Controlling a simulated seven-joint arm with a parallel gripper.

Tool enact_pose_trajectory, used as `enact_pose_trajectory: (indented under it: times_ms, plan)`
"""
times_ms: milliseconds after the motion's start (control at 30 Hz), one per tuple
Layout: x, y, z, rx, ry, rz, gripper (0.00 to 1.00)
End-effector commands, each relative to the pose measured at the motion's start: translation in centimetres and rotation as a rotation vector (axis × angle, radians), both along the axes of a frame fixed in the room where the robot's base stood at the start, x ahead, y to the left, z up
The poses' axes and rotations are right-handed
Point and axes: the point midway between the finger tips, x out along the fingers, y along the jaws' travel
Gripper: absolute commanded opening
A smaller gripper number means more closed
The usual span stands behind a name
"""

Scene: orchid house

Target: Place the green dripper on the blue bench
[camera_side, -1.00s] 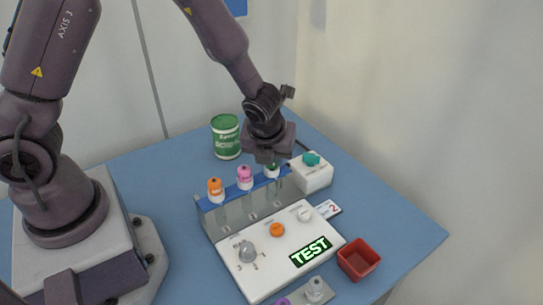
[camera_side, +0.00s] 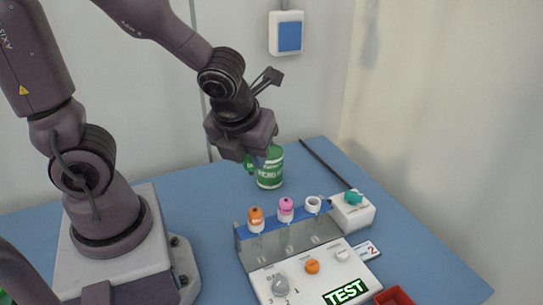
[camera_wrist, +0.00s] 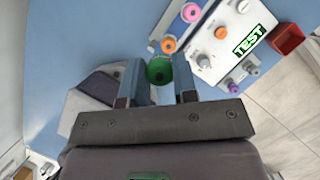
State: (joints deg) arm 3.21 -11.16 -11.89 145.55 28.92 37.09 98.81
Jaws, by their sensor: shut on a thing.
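My gripper (camera_side: 246,158) is shut on the green dripper (camera_side: 249,164), held in the air behind the rack. Only a small green part of the dripper shows below the fingers in the side view. In the wrist view, a round green top (camera_wrist: 159,70) sits between the fingers of my gripper (camera_wrist: 158,88). The blue bench (camera_side: 200,205) lies below, and its surface also fills much of the wrist view (camera_wrist: 105,35). In the rack, the right holder (camera_side: 313,204) is an empty white ring.
The rack also holds an orange dripper (camera_side: 256,219) and a pink dripper (camera_side: 286,208). A green can (camera_side: 270,172) stands close behind my gripper. A white panel with a TEST display (camera_side: 345,292) and a red box (camera_side: 394,297) are in front. The bench left of the rack is clear.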

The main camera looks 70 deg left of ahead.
Motion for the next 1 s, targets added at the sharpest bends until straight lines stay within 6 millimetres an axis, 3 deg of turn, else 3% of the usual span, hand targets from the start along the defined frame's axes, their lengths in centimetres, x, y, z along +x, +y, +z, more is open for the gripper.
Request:
enact_pose_trajectory:
  times_ms: [367, 567, 767, 1000]
  plan:
    - [-0.9, 0.4, 0.3, 0.0, 0.002, 0.018, 0.01]
    - [0.2, 3.3, -2.3, -0.002, 0.014, 0.131, 0.01]
    - [5.2, 6.8, -5.5, -0.004, 0.007, 0.095, 0.01]
    - [12.6, 11.4, -9.5, -0.004, -0.001, -0.115, 0.01]
